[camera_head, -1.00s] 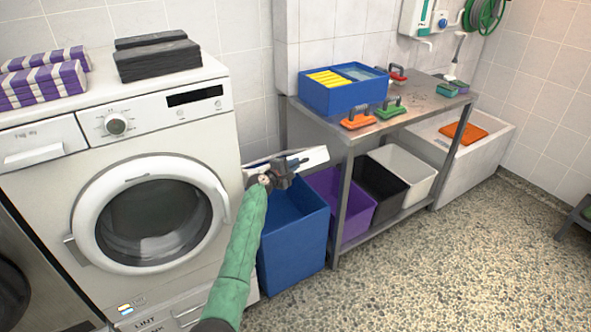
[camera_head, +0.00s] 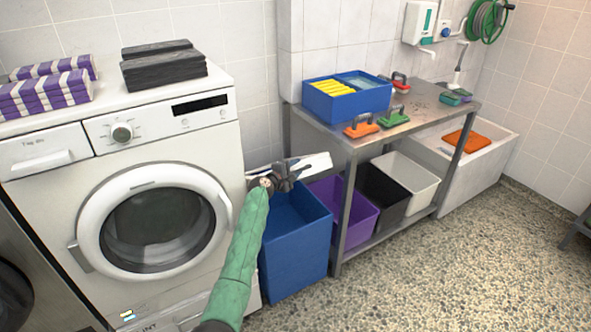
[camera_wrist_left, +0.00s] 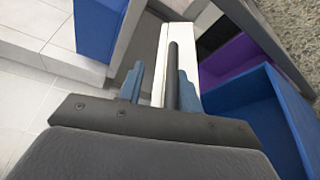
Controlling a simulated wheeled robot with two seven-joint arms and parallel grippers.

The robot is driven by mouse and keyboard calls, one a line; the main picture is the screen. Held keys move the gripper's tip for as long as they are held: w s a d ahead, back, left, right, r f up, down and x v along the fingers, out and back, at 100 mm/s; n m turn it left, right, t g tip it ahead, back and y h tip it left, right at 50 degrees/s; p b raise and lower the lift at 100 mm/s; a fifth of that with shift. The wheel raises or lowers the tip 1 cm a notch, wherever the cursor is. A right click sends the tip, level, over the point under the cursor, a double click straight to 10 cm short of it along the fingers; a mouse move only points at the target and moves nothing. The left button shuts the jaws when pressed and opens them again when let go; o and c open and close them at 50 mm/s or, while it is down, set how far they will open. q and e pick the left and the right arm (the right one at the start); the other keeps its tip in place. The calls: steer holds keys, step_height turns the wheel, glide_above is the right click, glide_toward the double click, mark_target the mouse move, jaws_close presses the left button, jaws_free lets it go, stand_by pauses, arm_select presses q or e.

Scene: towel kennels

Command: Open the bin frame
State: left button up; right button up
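A blue bin (camera_head: 293,245) stands beside the washing machine, with a white panel, apparently the bin frame (camera_head: 317,164), over its top edge. My left gripper (camera_head: 287,176) is at this panel and partly covers it. In the left wrist view the gripper (camera_wrist_left: 160,88) has its two fingers apart, with a dark bar (camera_wrist_left: 173,72) between them, nearer the right finger. The white panel (camera_wrist_left: 158,60) runs beside the bar. Whether a finger touches the bar is unclear. The blue bin also shows in the left wrist view (camera_wrist_left: 288,120). My right gripper is out of view.
A washing machine (camera_head: 60,215) stands left of the bin. A metal table (camera_head: 425,115) is at right, with purple (camera_head: 358,218), black (camera_head: 392,200) and white (camera_head: 425,190) bins beneath. The speckled floor (camera_head: 450,275) in front is clear.

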arm_select(q)
steer(key=shift+r, duration=0.15)
